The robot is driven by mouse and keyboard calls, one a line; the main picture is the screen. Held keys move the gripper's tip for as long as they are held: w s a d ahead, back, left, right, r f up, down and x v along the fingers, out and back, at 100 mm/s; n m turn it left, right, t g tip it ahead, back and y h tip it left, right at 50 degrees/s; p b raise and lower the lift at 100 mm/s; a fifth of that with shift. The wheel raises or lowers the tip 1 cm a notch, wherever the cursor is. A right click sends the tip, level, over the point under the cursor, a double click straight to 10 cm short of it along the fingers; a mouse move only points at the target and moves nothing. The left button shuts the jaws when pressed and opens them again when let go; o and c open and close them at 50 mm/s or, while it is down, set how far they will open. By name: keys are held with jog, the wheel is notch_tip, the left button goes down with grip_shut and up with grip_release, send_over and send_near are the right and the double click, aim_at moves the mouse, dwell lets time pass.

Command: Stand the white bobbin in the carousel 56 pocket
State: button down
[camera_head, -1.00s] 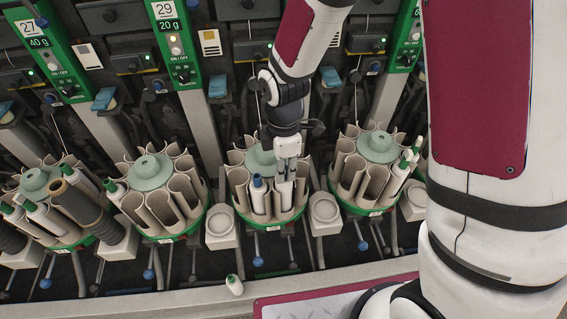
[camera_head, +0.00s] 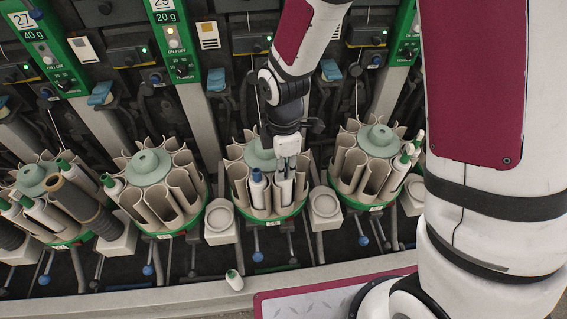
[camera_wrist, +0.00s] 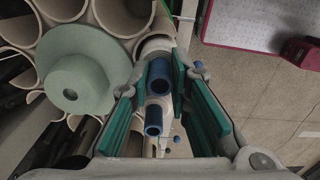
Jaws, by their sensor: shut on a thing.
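My gripper (camera_head: 287,172) is over the front of the middle carousel (camera_head: 262,155), which has a pale green hub, beige pockets and a green rim. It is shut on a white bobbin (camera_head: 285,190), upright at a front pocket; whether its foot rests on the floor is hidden. In the wrist view a blue bobbin tip (camera_wrist: 160,76) shows between the teal finger pads. A second white bobbin with a blue tip (camera_head: 258,188) stands in the pocket just left; a second blue tip (camera_wrist: 153,122) shows in the wrist view. The number on the carousel's tag is too small to read.
Similar carousels stand left (camera_head: 150,170) and right (camera_head: 375,150), with green-tipped bobbins. Pale round-topped blocks (camera_head: 220,222) sit between them. A green-tipped bobbin (camera_head: 235,281) is on the front ledge. Green control panels (camera_head: 173,40) rise behind.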

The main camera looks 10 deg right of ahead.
jog(key=shift+f, duration=0.4)
jog(key=c, duration=1.4)
grip_release()
notch_tip(320, 180, up, 12)
